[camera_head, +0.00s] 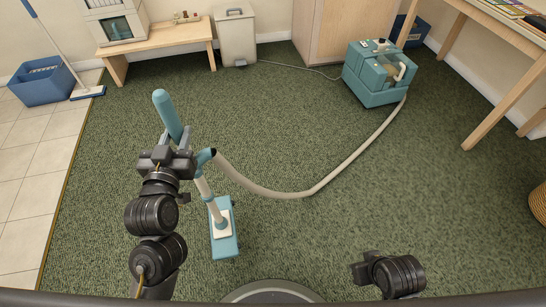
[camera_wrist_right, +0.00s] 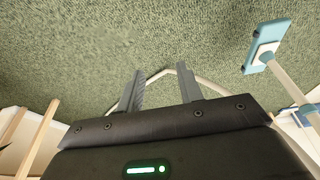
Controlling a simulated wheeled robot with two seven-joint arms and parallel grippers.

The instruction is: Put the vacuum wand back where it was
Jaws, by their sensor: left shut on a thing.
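The vacuum wand has a teal handle (camera_head: 166,113), a pale tube and a flat teal floor head (camera_head: 226,240). It stands tilted on the green carpet, left of the middle. My left gripper (camera_head: 178,142) is shut on the wand just below the handle and hides part of it. A beige hose (camera_head: 312,191) runs from the wand to the teal vacuum body (camera_head: 370,82) at the back right. In the right wrist view, the floor head (camera_wrist_right: 266,45) and tube show at the right. My right gripper (camera_wrist_right: 162,78) is open and empty, its fingers apart above the carpet.
A wooden bench (camera_head: 160,39), a beige bin (camera_head: 236,38) and a wooden cabinet (camera_head: 345,25) line the back. A blue bucket (camera_head: 44,86) and a mop stand on the left tiles. A wooden table (camera_head: 508,92) is at right. The middle carpet is clear except for the hose.

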